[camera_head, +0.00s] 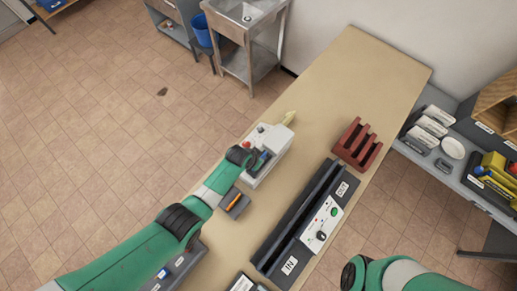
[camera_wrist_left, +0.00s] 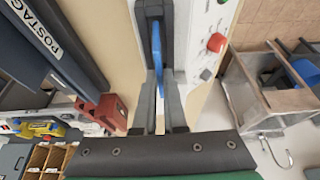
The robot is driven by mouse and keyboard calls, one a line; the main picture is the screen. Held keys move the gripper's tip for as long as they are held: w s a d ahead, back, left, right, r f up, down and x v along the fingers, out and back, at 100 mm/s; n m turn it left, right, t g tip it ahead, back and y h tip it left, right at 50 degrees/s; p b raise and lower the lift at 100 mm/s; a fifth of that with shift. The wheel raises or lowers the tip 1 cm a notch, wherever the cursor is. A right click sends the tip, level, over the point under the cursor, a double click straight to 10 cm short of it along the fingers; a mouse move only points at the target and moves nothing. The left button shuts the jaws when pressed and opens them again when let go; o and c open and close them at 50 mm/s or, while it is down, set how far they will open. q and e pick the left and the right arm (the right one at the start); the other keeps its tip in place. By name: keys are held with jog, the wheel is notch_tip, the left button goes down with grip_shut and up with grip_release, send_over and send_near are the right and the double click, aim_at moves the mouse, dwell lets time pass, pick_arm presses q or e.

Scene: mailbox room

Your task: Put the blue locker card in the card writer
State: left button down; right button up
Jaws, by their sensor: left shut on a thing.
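The card writer (camera_head: 272,138) is a white box with a red button near the left edge of the table, if I read it right; its white side with the red button (camera_wrist_left: 216,42) also shows in the left wrist view. My left gripper (camera_wrist_left: 160,98) is shut on the blue locker card (camera_wrist_left: 157,45), which stands on edge between the fingers. The card's far end is at the dark slot part of the writer; I cannot tell how deep it sits. In the head view my left gripper (camera_head: 258,162) is right at the writer. My right gripper is out of view.
A long dark machine marked IN and OUT (camera_head: 305,222) lies on the tan table (camera_head: 365,75). A red-brown slotted rack (camera_head: 357,144) stands beyond it. A shelf with cards, a plate and yellow items (camera_head: 453,150) is at the right. The far table end is clear.

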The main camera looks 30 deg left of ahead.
pick_arm(q)
jog(key=shift+f, duration=0.25)
jog(key=shift+f+b, duration=0.7)
jog(key=shift+b, duration=0.05)
jog(key=c, duration=0.9)
grip_release()
